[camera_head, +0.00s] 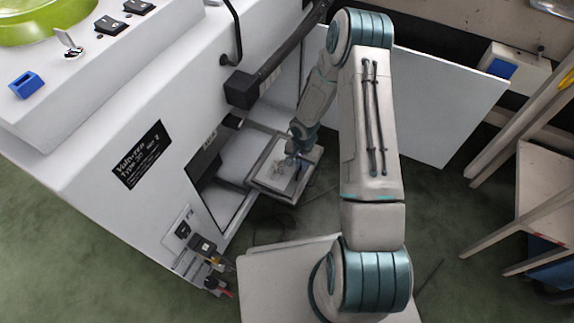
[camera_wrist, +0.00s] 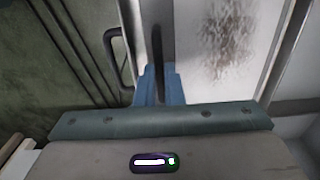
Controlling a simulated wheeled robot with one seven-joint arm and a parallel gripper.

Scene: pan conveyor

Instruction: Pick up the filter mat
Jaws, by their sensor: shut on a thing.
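The filter mat (camera_head: 272,174) is a flat pale sheet with a brownish stain. It lies in a metal-framed drawer (camera_head: 254,181) that sticks out low from the white machine. In the wrist view the mat (camera_wrist: 230,45) fills the upper right, beside the frame's rail. My gripper (camera_head: 297,160) reaches down to the drawer. Its blue fingers (camera_wrist: 160,88) are shut at the mat's left side, with a dark narrow strip showing between them. The exact contact is hidden by the fingers and the gripper body.
The white machine (camera_head: 110,130) stands left of the drawer, with an open slot behind it. A white panel (camera_head: 430,105) stands to the right. A black handle (camera_wrist: 116,60) is on the drawer's outer side.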

